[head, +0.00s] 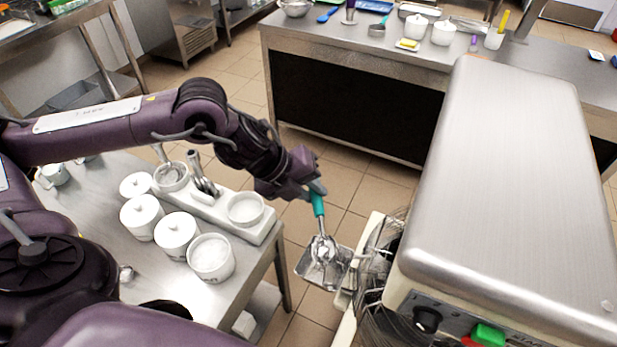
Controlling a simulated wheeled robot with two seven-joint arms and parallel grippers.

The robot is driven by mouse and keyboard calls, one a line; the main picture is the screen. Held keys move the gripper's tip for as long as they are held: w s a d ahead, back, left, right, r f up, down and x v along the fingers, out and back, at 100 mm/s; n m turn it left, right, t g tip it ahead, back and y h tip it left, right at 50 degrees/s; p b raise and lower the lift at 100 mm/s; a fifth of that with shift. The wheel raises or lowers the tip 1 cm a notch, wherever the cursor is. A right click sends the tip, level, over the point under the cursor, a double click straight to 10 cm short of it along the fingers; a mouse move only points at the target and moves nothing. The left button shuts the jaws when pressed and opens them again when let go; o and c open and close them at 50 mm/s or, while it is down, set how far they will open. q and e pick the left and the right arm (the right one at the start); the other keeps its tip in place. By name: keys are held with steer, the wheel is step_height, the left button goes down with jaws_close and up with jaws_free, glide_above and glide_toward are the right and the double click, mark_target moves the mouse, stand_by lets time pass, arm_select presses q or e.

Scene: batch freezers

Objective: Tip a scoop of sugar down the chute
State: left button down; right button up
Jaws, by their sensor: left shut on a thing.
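My left gripper (314,188) is shut on the teal handle of a scoop (319,207). The scoop points down, and its metal bowl is over the small metal chute (305,268) at the left side of the batch freezer (510,170). I cannot tell whether the bowl touches the chute or whether sugar is in it. An open white tub with white contents, perhaps the sugar (211,258), stands on the left table. My right gripper is not in view.
Wires and a pale frame (373,232) crowd the freezer's side near the chute. A back counter (345,42) carries bowls and tools. Tiled floor lies between.

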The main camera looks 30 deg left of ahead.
arm_select(q)
steer(key=shift+w+d+r+g+y+p, duration=0.3)
steer(key=shift+g+y+p, duration=0.45)
steer(key=shift+p, duration=1.5)
steer(key=shift+w+d+r+g+y+p, duration=0.1)
steer(key=shift+d+r+g+y+p, duration=0.45)
steer(key=shift+p, duration=1.7)
steer(key=shift+w+a+f+y, duration=0.1)
steer(key=shift+a+f+y, duration=0.05)
steer(key=shift+f+y, duration=0.45)
steer(key=shift+r+g+y, duration=0.7)
steer(key=shift+r+y, duration=0.2)
steer(key=shift+r, duration=0.45)
